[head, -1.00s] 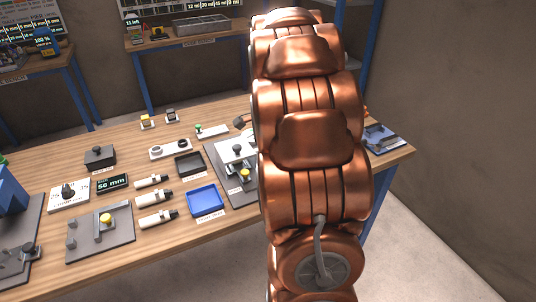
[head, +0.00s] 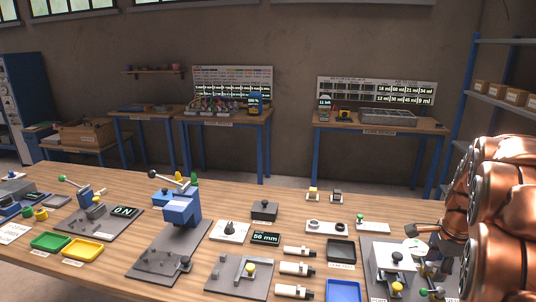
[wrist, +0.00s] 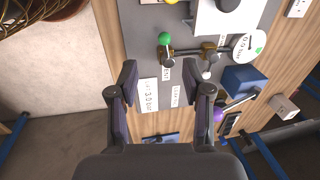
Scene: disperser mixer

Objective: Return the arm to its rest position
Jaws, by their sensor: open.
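My copper-coloured arm fills the right edge of the head view, over the right end of the long wooden workbench (head: 110,190). In the wrist view my gripper (wrist: 160,82) has its two dark fingers spread apart with nothing between them. Its fingertips are over the bench edge, near white labels and a grey plate (wrist: 180,18) carrying a green-knobbed lever (wrist: 165,39). I cannot tell how far the fingers are above the bench. The gripper cannot be made out clearly in the head view.
The bench holds a blue press (head: 181,208), a blue tray (head: 343,291), a black tray (head: 341,250), a green tray (head: 50,242) and a yellow tray (head: 83,249). Blue-framed shelves (head: 500,100) stand behind my arm. Concrete floor shows beside the bench in the wrist view.

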